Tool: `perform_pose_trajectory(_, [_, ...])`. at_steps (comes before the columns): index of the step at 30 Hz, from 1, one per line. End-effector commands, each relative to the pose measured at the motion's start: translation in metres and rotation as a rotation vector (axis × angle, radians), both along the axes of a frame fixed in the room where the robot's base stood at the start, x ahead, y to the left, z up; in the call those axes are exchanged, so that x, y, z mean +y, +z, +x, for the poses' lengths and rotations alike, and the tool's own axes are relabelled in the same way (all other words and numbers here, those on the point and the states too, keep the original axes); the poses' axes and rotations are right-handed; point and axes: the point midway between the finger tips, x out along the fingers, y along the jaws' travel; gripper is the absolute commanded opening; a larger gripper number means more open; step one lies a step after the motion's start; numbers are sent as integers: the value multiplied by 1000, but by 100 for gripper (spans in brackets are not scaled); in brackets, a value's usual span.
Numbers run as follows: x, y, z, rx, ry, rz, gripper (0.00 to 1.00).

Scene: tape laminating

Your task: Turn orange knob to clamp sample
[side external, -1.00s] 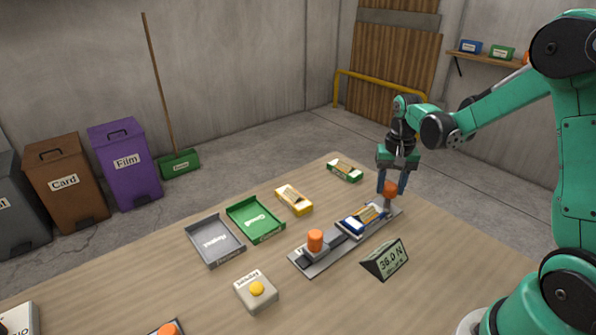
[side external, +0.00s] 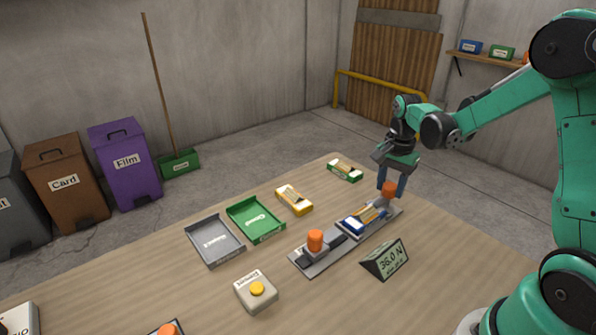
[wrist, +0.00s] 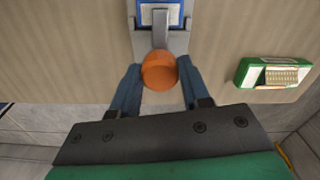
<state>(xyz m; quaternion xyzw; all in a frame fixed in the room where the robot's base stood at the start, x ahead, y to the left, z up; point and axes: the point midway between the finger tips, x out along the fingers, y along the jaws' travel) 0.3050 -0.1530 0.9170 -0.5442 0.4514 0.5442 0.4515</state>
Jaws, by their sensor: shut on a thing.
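The orange knob (side external: 389,189) stands at the far end of the grey clamp fixture (side external: 309,268). My gripper (side external: 391,188) points down over it, and its blue fingers are shut on the knob. In the wrist view the knob (wrist: 159,71) sits between the two fingers (wrist: 157,88). A second orange knob (side external: 315,240) stands at the near end of the fixture.
A display (side external: 386,259) reading 36.0 N stands right of the fixture. A green tray (side external: 240,231), a grey tray (side external: 199,235), a yellow box (side external: 294,200), a green box (side external: 344,170) and a yellow-button box (side external: 256,291) are on the table. The table's near right is bare.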

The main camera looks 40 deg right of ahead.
Motion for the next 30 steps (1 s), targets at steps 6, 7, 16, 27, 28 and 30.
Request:
perform_pose_trajectory(6, [0,0,0,1,-6,2,0])
perform_pose_trajectory(7, [0,0,0,1,-6,2,0])
perform_pose_trajectory(16, [0,0,0,1,-5,1,73])
perform_pose_trajectory(27, [0,7,0,0,-4,0,73])
perform_pose_trajectory(28, [0,10,0,0,-4,0,73])
perform_pose_trajectory(30, [0,20,0,0,-4,0,73])
